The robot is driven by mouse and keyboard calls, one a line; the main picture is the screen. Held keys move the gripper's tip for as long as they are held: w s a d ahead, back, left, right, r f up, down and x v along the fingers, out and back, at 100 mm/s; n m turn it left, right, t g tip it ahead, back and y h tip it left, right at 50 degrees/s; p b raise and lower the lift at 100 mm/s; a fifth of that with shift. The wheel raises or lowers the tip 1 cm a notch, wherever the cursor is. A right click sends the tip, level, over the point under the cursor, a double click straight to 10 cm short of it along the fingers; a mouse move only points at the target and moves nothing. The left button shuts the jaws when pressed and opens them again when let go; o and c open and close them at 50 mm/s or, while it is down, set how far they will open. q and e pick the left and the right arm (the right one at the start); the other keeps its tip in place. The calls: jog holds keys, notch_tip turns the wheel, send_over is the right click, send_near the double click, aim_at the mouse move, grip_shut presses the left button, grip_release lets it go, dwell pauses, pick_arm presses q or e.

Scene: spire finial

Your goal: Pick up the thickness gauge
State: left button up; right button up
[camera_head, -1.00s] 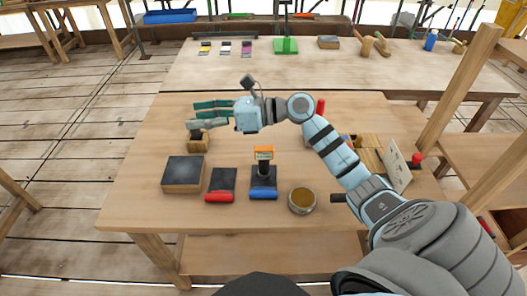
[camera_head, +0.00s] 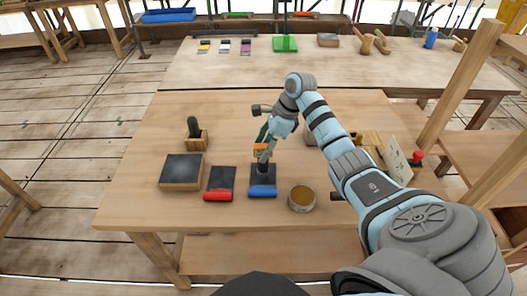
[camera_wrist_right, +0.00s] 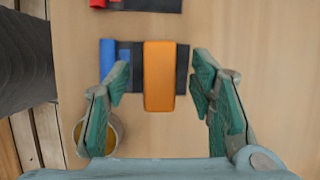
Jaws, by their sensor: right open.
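The thickness gauge (camera_head: 260,147), which I take to be the piece with an orange top and a dark lower part, stands on a dark pad with a blue roll along its front edge (camera_head: 263,191). My right gripper (camera_head: 266,150) is directly above it, pointing down, and partly hides it. In the right wrist view the orange top (camera_wrist_right: 160,76) lies between the two green-padded fingers of the open right gripper (camera_wrist_right: 160,84). A gap shows on both sides of it. My left gripper is not in view.
A dark pad with a red roll (camera_head: 219,183), a grey-topped block (camera_head: 181,172) and a wooden holder with a dark knob (camera_head: 195,137) stand to the left. A round tin (camera_head: 301,198) stands close by on the right. The table's left rear is clear.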

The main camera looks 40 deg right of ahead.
jog(key=shift+w+a+f, duration=0.15)
jog(key=shift+a+f, duration=0.05)
jog(key=shift+f, duration=0.25)
grip_shut()
